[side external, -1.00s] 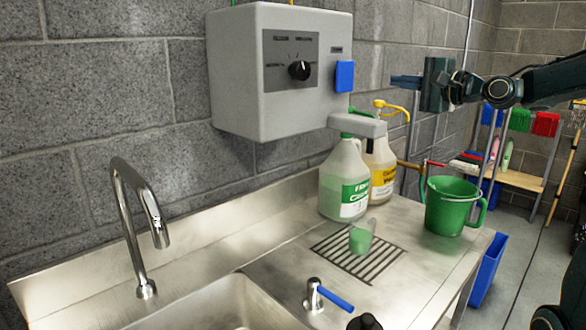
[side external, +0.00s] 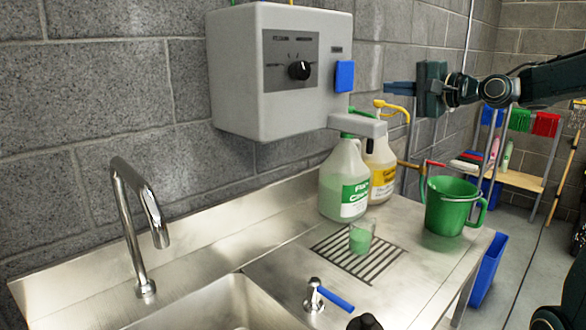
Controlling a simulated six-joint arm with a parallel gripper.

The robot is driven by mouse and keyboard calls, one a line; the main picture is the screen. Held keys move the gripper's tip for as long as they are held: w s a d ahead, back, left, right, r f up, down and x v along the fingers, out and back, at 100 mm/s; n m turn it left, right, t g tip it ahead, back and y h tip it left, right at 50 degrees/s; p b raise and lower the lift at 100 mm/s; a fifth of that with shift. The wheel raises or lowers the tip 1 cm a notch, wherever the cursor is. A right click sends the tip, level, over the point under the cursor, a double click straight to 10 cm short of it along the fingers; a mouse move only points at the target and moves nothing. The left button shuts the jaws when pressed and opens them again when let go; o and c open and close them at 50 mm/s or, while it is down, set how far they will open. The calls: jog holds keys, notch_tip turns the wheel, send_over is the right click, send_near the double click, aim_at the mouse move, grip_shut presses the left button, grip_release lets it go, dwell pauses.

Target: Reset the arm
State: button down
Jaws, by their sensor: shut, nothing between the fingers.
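My gripper (side external: 394,88) is in the side external view, in the air to the right of the grey dispenser box (side external: 285,70). Its blue fingers point left toward the box's blue button (side external: 345,76), with a gap between them. The fingers are together with nothing held. My arm reaches in from the right edge.
A cup with green liquid (side external: 361,238) stands on the drain grate (side external: 330,246). Two jugs, green-labelled (side external: 343,190) and yellow-labelled (side external: 381,170), stand behind it. A green bucket (side external: 450,207) is on the right. A curved faucet (side external: 135,210) rises by the sink.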

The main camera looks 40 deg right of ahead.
jog(key=s+a+f+n+g, duration=0.3)
jog(key=a+f+n, duration=0.1)
jog(key=a, duration=0.3)
jog(key=s+a+f+n+g, duration=0.3)
jog(key=a+f+n, duration=0.1)
jog(key=a, duration=0.2)
jog(key=s+a+f+n+g, duration=0.2)
jog(key=s+f+n, duration=0.2)
jog(key=s, duration=0.4)
jog(key=s+a+f+n+g, duration=0.2)
jog(key=s+f, duration=0.4)
jog(key=s, duration=0.3)
jog(key=n+g, duration=0.1)
jog(key=n, duration=0.1)
jog(key=shift+s+a+f+n+g, duration=0.15)
jog(key=shift+a+f+n+g, duration=0.1)
jog(key=shift+n+g, duration=0.05)
